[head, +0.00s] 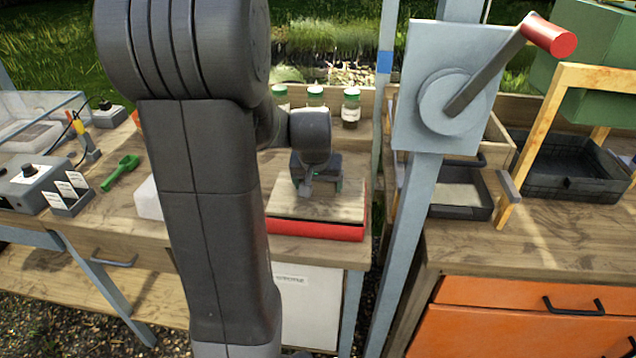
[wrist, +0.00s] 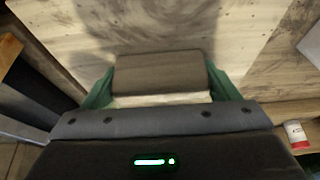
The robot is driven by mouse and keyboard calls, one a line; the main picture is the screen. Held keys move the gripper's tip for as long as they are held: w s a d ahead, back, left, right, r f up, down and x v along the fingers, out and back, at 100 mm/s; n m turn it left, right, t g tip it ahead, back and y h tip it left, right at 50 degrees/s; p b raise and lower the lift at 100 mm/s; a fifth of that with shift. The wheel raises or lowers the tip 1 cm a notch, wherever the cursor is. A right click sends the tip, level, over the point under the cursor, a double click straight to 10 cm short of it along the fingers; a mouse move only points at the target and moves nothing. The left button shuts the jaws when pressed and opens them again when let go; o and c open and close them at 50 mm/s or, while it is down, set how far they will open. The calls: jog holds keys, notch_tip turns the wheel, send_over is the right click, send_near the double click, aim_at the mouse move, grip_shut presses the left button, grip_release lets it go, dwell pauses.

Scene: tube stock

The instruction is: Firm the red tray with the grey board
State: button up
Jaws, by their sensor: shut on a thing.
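The red tray (head: 316,231) is on the wooden bench, and its red front wall shows in the head view. A pale grey-brown wooden board (head: 340,205) lies about level over it, with a dark line between board and wall. I cannot tell whether the board touches what is in the tray. My gripper (head: 308,185) is above the board, partly behind my arm. In the wrist view, its green fingers (wrist: 160,90) are shut on the board's dark grey-brown handle (wrist: 160,72), with the board's pale face (wrist: 70,25) beneath. The tray's contents are hidden.
Lidded jars (head: 351,107) stand behind the tray. A blue-grey post (head: 405,210) with a red-handled crank (head: 548,35) rises to the right. A green scoop (head: 122,171) and a label holder (head: 70,195) lie left. Black trays (head: 570,185) stand on the right bench.

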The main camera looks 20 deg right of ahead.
jog(key=shift+f+b, duration=1.05)
jog(key=shift+f, duration=0.2)
dwell(1.8)
jog(key=shift+s+a+f, duration=0.1)
jog(key=shift+s+f, duration=0.05)
jog(key=shift+f, duration=0.15)
jog(key=shift+c, duration=0.5)
dwell(0.5)
jog(key=shift+r+p, duration=0.95)
jog(key=shift+r, duration=0.7)
jog(key=shift+w+r+p, duration=0.2)
jog(key=shift+r+p, duration=1.7)
jog(key=shift+r, duration=0.7)
